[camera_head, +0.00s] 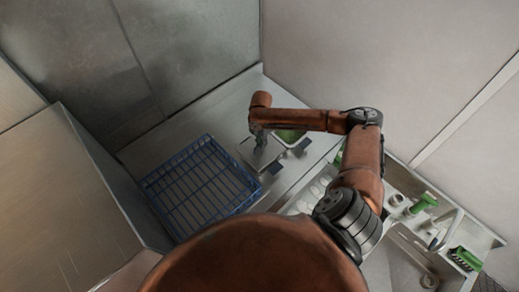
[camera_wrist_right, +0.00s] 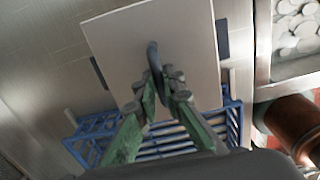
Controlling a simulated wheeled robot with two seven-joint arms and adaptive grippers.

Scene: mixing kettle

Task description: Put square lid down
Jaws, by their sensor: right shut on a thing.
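The square lid is a flat, pale grey plate with a dark loop handle; it fills the upper middle of the right wrist view (camera_wrist_right: 190,45). In the head view the lid (camera_head: 262,156) is small, beside the blue rack. My right gripper (camera_wrist_right: 162,82) is shut on the lid's handle, and it also shows in the head view (camera_head: 261,138) above the lid. Dark tabs show at two sides of the lid. I cannot tell whether the lid touches what is below it. My left gripper is not in view.
A blue wire basket (camera_head: 190,192) stands just left of the lid. A tray with white round pieces (camera_wrist_right: 298,28) and a green-handled tool (camera_head: 424,202) lie farther right.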

